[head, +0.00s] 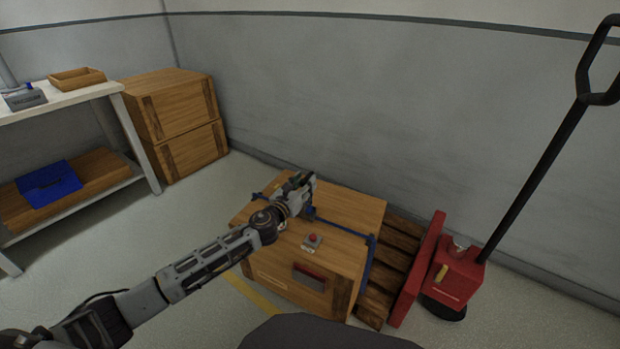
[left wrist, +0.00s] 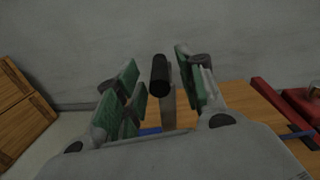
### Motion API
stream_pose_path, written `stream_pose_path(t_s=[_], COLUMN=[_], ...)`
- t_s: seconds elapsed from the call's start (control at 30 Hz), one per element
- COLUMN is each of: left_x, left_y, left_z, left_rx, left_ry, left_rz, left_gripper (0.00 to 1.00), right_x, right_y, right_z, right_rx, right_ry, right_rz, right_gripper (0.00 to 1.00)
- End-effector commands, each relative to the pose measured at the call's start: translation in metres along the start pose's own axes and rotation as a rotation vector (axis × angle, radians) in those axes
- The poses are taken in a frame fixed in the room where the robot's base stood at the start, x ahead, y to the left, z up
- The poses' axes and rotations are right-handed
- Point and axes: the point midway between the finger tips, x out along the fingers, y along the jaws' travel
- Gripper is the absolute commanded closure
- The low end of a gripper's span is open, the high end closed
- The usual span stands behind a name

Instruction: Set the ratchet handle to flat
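The ratchet handle (left wrist: 160,75) shows in the left wrist view as a black grip on a grey bar, standing up from the strapped crate. My left gripper (head: 304,184) is over the crate's top in the head view. Its green-padded fingers are open, one on each side of the black grip, with a gap visible on both sides. In the head view the gripper and arm hide most of the ratchet. A blue strap (head: 345,229) runs across the wooden crate (head: 350,205). My right gripper is not in view.
A small grey box with a red button (head: 312,241) sits on the crate. A red pallet jack (head: 455,275) and wooden pallet (head: 385,275) are at right. Stacked wooden boxes (head: 175,110) and a white-topped bench (head: 70,97) stand at left. A grey wall (head: 330,100) is behind.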

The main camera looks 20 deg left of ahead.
Motion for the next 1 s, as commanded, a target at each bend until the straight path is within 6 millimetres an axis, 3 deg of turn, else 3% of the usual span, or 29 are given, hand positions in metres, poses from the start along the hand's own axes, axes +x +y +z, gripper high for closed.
stream_pose_path(t_s=[0.5, 1.0], left_x=[0.037, 0.044], left_y=[0.0, 0.0], left_z=[0.0, 0.001], left_rx=[0.001, 0.0], left_ry=[-0.001, -0.001], left_rz=[0.0, 0.0], left_gripper=[0.61, 0.61], right_x=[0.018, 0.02], right_y=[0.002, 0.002], right_z=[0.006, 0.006], right_rx=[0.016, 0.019], right_ry=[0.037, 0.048], right_rz=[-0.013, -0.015], right_gripper=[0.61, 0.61])
